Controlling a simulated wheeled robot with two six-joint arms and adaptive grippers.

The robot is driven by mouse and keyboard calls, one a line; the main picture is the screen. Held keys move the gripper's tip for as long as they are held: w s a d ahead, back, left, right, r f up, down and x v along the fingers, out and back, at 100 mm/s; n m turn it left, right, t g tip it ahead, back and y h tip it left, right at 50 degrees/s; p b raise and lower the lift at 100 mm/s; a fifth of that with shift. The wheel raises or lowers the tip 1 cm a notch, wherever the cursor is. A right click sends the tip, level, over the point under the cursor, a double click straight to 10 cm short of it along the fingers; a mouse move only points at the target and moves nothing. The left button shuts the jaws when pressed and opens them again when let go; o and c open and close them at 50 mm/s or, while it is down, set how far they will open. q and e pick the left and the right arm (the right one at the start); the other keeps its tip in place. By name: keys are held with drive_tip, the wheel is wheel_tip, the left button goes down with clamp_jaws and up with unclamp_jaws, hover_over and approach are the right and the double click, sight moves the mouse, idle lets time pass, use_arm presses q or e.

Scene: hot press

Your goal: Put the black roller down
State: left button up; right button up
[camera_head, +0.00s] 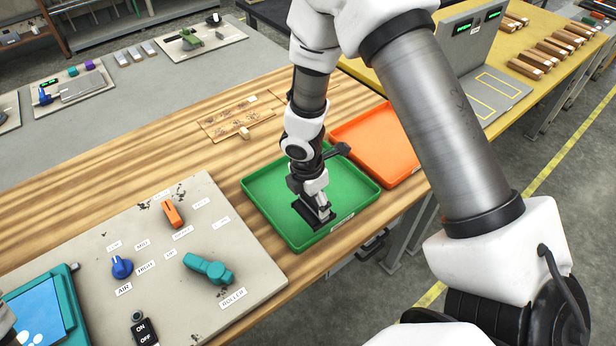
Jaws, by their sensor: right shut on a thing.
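My right gripper (315,194) points down into the green tray (262,196) on the wooden bench. It is shut on the black roller (310,214), a dark piece low in the tray near its front right side. I cannot tell whether the roller touches the tray floor. The gripper hides part of the roller. My left gripper cannot be made out; only a small grey piece shows at the left edge.
An orange tray (372,128) stands right of the green one. A grey control panel (205,235) with a blue knob (122,266), teal lever (208,268) and orange switch (173,214) lies to the left. My right arm covers much of the right side.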

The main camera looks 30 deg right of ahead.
drive_tip(key=w+d, duration=0.1)
drive_tip(key=w, duration=0.2)
drive_tip(key=w+d+f+p, duration=0.1)
drive_tip(key=w+d, duration=0.1)
drive_tip(key=w, duration=0.1)
drive_tip(key=w+d, duration=0.2)
drive_tip(key=w, duration=0.1)
drive_tip(key=shift+w+f, duration=0.15)
drive_tip(key=shift+f, duration=0.15)
drive_tip(key=shift+w+d+f, duration=0.1)
drive_tip(key=shift+f, duration=0.1)
wheel_tip(320, 180, down, 3)
drive_tip(key=b, duration=0.3)
drive_tip(key=shift+r, duration=0.1)
use_arm(q)
drive_tip(key=shift+w+f, duration=0.35)
drive_tip(key=shift+f, duration=0.25)
drive_tip(key=shift+s, duration=0.1)
use_arm(e)
drive_tip(key=shift+f, duration=0.3)
